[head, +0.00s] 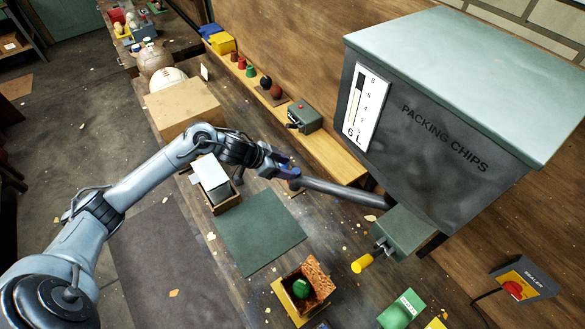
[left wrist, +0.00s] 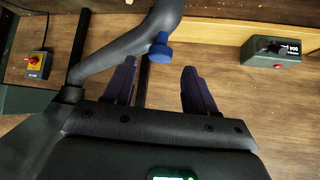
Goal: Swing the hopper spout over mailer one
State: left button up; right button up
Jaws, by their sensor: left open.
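The hopper (head: 440,110) is a large grey-green bin marked PACKING CHIPS at the right of the head view. Its grey tubular spout (head: 340,190) reaches left from the hopper's base. In the left wrist view the spout (left wrist: 120,45) crosses at upper left and bends upward, with a blue knob (left wrist: 160,48) on it. My left gripper (head: 284,170) is at the spout's free end; its dark fingers (left wrist: 158,78) are open, with the knob ahead of the gap between them. An open carton (head: 318,275) holds a green thing. I cannot tell which container is mailer one. My right gripper is not in view.
A small box with a white flap (head: 212,173) stands beside a bare green mat (head: 262,228). A cardboard box (head: 183,107) is farther back. A sealer switch (head: 515,287) is at right. Loose chips are scattered about.

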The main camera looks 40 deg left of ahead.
aim_at(295, 171)
pick_arm(q)
jog(key=shift+x, duration=1.85)
grip_shut()
